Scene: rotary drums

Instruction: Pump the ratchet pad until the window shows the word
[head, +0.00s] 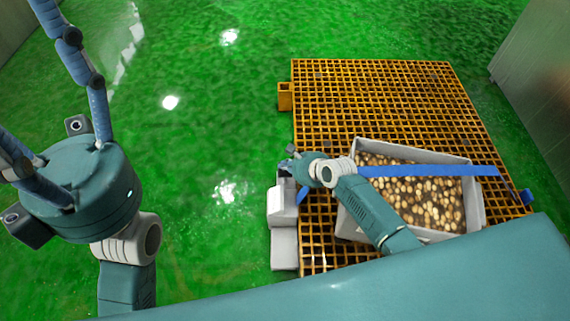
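My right gripper (288,168) is at the upper end of a grey blocky unit (284,206), at the left edge of an orange grating. It is small, and its fingers and any contact are hard to make out. I cannot identify the ratchet pad for sure; the grey unit may carry it. No window or word is readable. My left gripper (36,78) is large at the left, above the green floor. Its blue fingers are long and spread apart, with the tips beyond the picture's edge. Nothing shows between them.
The orange grating (375,95) lies on the green floor. On it stands a grey crate (476,192) of round tan pieces, partly behind my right arm. A blue strip (430,171) crosses the crate. Grey walls flank the scene. The floor between my arms is clear.

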